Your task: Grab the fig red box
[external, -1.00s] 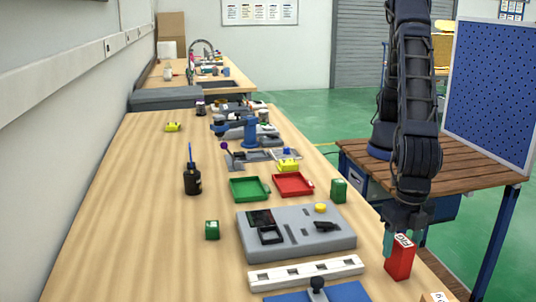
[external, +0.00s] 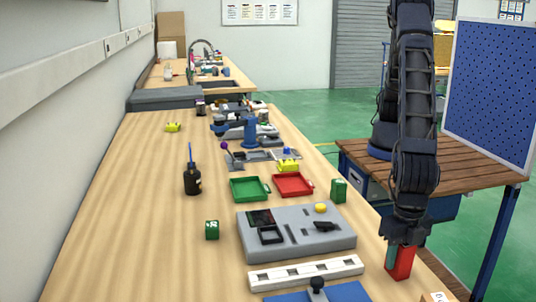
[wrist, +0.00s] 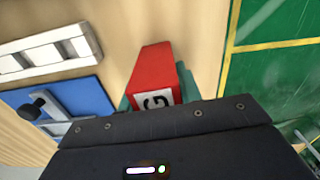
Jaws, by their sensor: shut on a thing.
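The fig red box (external: 402,263) stands on the wooden bench near its right edge. My gripper (external: 402,254) has come down over it from above, with a teal finger on its left side, and is shut on it. In the wrist view the red box (wrist: 152,75) shows its red side and a white label with a dark letter, partly hidden by the gripper body. Teal fingers (wrist: 155,92) show on both sides of it.
A white slotted strip (external: 306,273) and a blue plate (external: 335,293) lie left of the box. A grey device (external: 290,232) sits behind them. A green box (external: 339,190) stands farther back. A cardboard box (external: 437,297) is at the front right corner.

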